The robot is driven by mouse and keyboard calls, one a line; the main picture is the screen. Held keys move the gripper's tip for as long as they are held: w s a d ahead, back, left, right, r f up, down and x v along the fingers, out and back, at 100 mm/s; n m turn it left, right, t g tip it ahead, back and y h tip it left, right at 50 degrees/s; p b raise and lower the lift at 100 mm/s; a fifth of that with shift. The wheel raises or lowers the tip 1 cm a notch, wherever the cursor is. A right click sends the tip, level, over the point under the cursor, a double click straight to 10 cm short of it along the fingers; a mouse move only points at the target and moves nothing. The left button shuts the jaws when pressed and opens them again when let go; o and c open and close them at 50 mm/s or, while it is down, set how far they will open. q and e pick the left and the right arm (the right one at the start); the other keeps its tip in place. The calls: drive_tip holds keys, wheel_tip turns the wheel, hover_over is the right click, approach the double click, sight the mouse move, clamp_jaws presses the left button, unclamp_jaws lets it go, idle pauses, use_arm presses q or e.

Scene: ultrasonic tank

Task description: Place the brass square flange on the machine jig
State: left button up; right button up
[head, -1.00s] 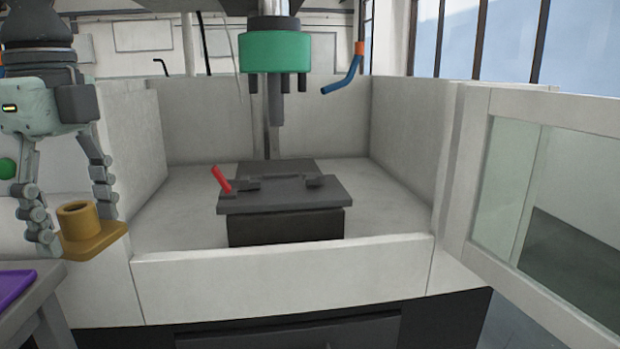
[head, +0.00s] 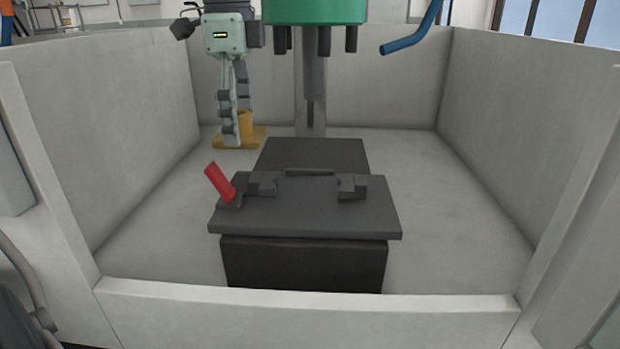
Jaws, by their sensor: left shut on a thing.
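The brass square flange (head: 254,136), a square plate with a short round collar, is in my left gripper (head: 235,140). The gripper is shut on it and points down, with the fingers hiding part of the flange. Both are inside the machine enclosure, behind and to the left of the machine jig (head: 305,222). The jig is a dark grey plate on a black block, with small raised clamp blocks on top and a red lever (head: 219,181) at its left. No part of the flange touches the jig. My right gripper is not in view.
A green machine head (head: 315,12) with a downward spindle (head: 314,85) hangs above and behind the jig. A blue nozzle (head: 410,33) is at the upper right. Pale walls surround the enclosure, with a low front wall (head: 300,312). The floor right of the jig is clear.

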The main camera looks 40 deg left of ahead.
use_arm(q)
drive_tip(key=p, duration=0.1)
hover_over(307, 195)
drive_tip(key=f, duration=0.5)
drive_tip(key=shift+s+a+f, duration=0.3)
drive_tip(key=shift+a+f, duration=0.05)
drive_tip(key=shift+w+d+f, duration=0.3)
drive_tip(key=shift+w+d, duration=0.05)
drive_tip(key=shift+d, duration=0.05)
drive_tip(key=shift+f, duration=0.55)
wheel_tip(307, 195, down, 3)
drive_tip(key=shift+r+p, duration=0.1)
drive_tip(key=shift+p, duration=0.35)
drive_tip(key=shift+f+b, duration=0.2)
drive_tip(key=shift+b, duration=0.1)
drive_tip(key=o, duration=1.8)
drive_tip(key=shift+o, duration=0.2)
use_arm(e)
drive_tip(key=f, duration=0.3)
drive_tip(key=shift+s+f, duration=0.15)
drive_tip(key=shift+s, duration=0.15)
